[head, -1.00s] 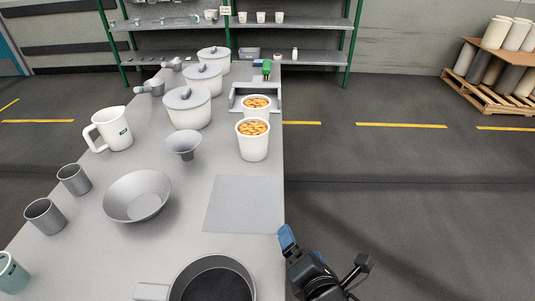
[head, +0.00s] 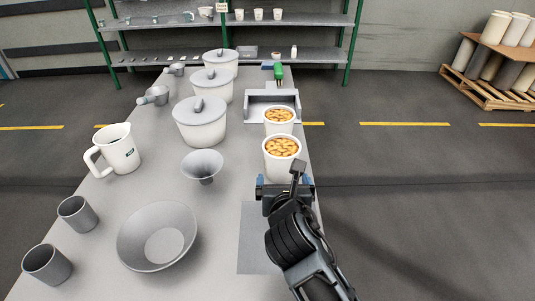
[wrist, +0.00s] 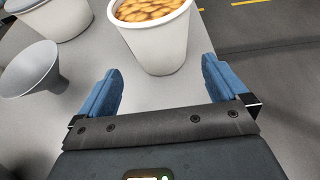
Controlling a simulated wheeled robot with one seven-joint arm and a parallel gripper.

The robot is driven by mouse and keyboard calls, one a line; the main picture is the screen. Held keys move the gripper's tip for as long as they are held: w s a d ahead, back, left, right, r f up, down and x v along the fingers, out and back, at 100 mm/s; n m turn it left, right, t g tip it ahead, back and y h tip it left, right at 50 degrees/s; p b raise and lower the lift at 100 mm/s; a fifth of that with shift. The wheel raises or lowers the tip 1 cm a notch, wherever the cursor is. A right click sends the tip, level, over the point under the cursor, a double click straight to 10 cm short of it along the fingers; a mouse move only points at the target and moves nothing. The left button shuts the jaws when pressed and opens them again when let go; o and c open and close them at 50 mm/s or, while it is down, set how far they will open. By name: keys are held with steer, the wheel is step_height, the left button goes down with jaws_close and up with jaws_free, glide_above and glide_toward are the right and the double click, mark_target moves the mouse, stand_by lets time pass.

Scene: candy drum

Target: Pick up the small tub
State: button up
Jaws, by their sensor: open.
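Two small white tubs filled with orange-brown pieces stand near the table's right edge. The nearer tub (head: 282,160) is in front of the farther tub (head: 279,122). In the wrist view the nearer tub (wrist: 160,45) stands upright just ahead of the blue fingertips, roughly centred between them. My gripper (head: 286,184) is open and empty, on the near side of the nearer tub; it also shows in the wrist view (wrist: 162,80). My gripper hides the lower front of the nearer tub in the head view.
A grey funnel (head: 203,165) and a wide grey bowl (head: 157,236) stand left of my gripper. A grey tray (head: 262,98) is behind the tubs.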

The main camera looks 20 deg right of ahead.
mark_target(282, 173)
steer(key=x, duration=0.2)
steer(key=shift+w, duration=0.35)
steer(key=x, duration=0.5)
steer(key=shift+f, duration=0.2)
steer(key=c, duration=1.1)
steer(key=shift+r, duration=0.15)
step_height(282, 173, up, 4)
steer(key=shift+d+f, duration=0.1)
steer(key=v, duration=0.4)
steer(key=r+v, duration=0.1)
steer(key=v, duration=0.4)
steer(key=w+v, duration=0.1)
steer(key=v, duration=0.3)
steer(key=shift+s+a+r, duration=0.15)
steer(key=shift+a+r, duration=0.35)
